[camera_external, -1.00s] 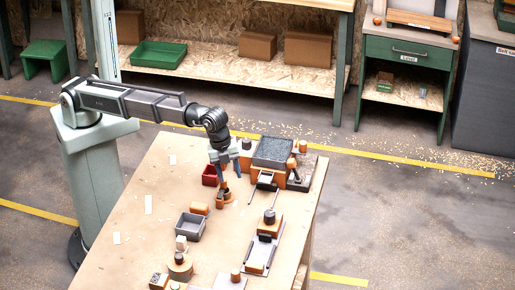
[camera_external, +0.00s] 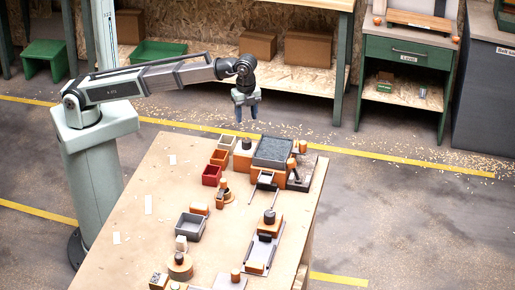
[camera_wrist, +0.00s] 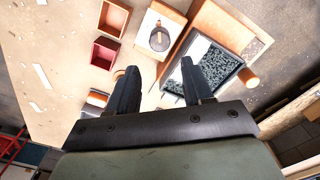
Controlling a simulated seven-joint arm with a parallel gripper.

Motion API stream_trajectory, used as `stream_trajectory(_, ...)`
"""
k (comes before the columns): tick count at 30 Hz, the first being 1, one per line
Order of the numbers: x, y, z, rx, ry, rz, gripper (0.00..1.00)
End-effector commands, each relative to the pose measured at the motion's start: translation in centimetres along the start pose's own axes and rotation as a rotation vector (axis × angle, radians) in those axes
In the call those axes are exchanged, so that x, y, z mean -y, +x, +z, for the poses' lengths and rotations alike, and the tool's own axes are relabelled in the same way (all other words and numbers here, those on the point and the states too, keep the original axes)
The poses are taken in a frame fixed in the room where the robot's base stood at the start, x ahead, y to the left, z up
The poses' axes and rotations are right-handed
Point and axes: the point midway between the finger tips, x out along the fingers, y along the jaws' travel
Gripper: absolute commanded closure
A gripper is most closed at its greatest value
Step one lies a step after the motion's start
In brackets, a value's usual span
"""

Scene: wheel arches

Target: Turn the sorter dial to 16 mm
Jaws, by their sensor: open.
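My gripper (camera_external: 246,114) is raised behind the far end of the bench in the outside view, pointing down with its fingers apart and nothing between them. In the wrist view its two fingers (camera_wrist: 160,68) are spread. A dark round knob (camera_external: 246,143) stands on an orange block beside the hopper. It shows in the wrist view (camera_wrist: 159,40) on a pale top, beyond the fingertips. It may be the sorter dial; no scale or 16 mm mark is readable. The gripper appears clear of it.
A hopper of grey granules (camera_external: 272,152) stands right of the knob. An orange bin (camera_external: 220,157) and a red bin (camera_external: 211,175) stand to its left. A small orange fixture (camera_external: 223,194) is nearer. Bare bench top (camera_external: 150,180) lies at the left.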

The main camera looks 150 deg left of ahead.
Motion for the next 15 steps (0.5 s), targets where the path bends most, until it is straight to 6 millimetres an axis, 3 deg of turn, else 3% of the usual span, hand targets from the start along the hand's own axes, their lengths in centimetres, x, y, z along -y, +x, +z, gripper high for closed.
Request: stream_trajectory(15,-0.1,8.7,0.0,0.0,0.001,0.0,0.49)
